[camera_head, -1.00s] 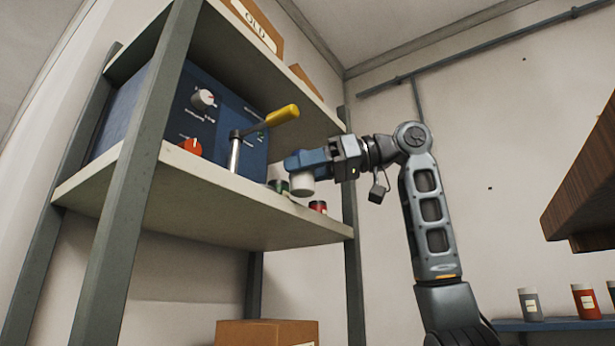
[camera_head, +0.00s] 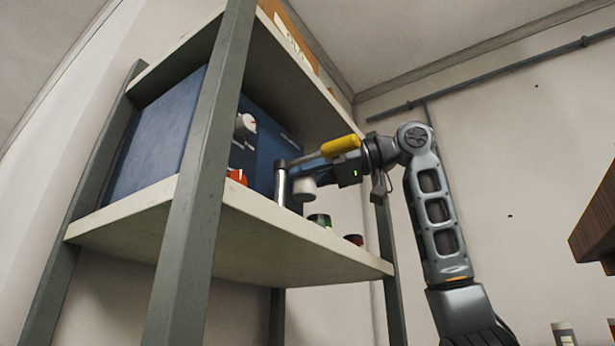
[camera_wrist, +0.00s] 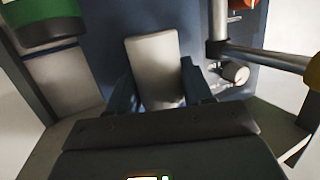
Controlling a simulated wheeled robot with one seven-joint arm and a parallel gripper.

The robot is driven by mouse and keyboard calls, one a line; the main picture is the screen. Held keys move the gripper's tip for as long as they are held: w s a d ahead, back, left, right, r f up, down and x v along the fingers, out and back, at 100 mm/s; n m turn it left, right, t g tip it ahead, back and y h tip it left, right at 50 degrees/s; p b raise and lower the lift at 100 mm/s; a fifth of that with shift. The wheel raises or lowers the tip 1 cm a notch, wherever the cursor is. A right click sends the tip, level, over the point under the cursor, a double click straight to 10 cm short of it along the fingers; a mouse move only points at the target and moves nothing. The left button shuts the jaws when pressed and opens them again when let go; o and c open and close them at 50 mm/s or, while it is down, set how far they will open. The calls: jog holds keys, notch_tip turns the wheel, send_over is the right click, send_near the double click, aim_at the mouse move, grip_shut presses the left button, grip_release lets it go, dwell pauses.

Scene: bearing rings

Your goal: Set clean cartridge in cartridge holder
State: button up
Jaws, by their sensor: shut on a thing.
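A white cylinder, seemingly the clean cartridge (camera_head: 304,189), hangs from my gripper (camera_head: 308,168) above the middle shelf, in front of the blue machine (camera_head: 160,140). In the wrist view the white cartridge (camera_wrist: 155,62) sits between my two blue fingers (camera_wrist: 158,90), which are shut on it. In the head view the yellow-handled lever (camera_head: 341,146) overlaps my gripper, and its metal post (camera_head: 282,185) stands just left of the cartridge. I cannot make out the cartridge holder in either view.
A green jar (camera_head: 320,220) and a red jar (camera_head: 354,240) stand near the shelf's right end. The green jar (camera_wrist: 45,22) is close at upper left in the wrist view. A grey shelf upright (camera_head: 205,170) crosses the head view. A wooden edge (camera_head: 597,225) is at right.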

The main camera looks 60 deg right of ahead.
aim_at(305, 198)
jog(key=shift+f, duration=2.7)
jog(key=shift+f+b, duration=0.4)
jog(key=shift+f, duration=0.15)
jog(key=o, duration=0.8)
jog(key=v, duration=1.1)
jog(key=shift+p, duration=0.4)
